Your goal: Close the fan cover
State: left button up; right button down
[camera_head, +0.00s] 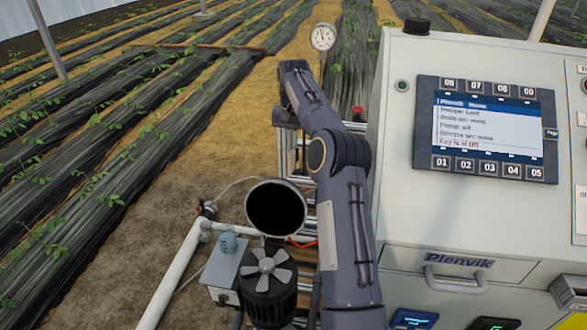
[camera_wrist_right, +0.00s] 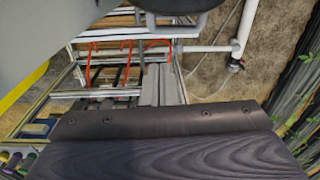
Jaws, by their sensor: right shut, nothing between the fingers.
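The fan cover (camera_head: 276,208) is a round dark cap with a pale rim. It stands raised behind the motor in the head view, its dark hollow side facing me. The grey fan (camera_head: 268,268) is uncovered on top of the dark finned motor. My right arm passes just right of both, and its hand is hidden at the far end in the head view. In the right wrist view the gripper fingers (camera_wrist_right: 158,70) are shut and empty. A dark curved rim at the top there seems to be the cover (camera_wrist_right: 185,22), apart from the fingers. My left gripper is not in view.
A pale control cabinet (camera_head: 400,130) with a screen (camera_head: 487,130) stands close right of my arm. A gauge (camera_head: 322,37) stands beyond. Open soil lies left.

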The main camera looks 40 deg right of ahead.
jog(key=shift+m, duration=0.3)
jog(key=f, duration=0.3)
jog(key=s+f, duration=0.1)
jog(key=f, duration=0.6)
jog(key=shift+s+a+f+p, duration=0.1)
jog(key=shift+s+f+p, duration=0.05)
jog(key=shift+f+p, duration=0.2)
jog(key=shift+s+a+r, duration=0.1)
jog(key=shift+s+a, duration=0.25)
jog(key=shift+a, duration=0.15)
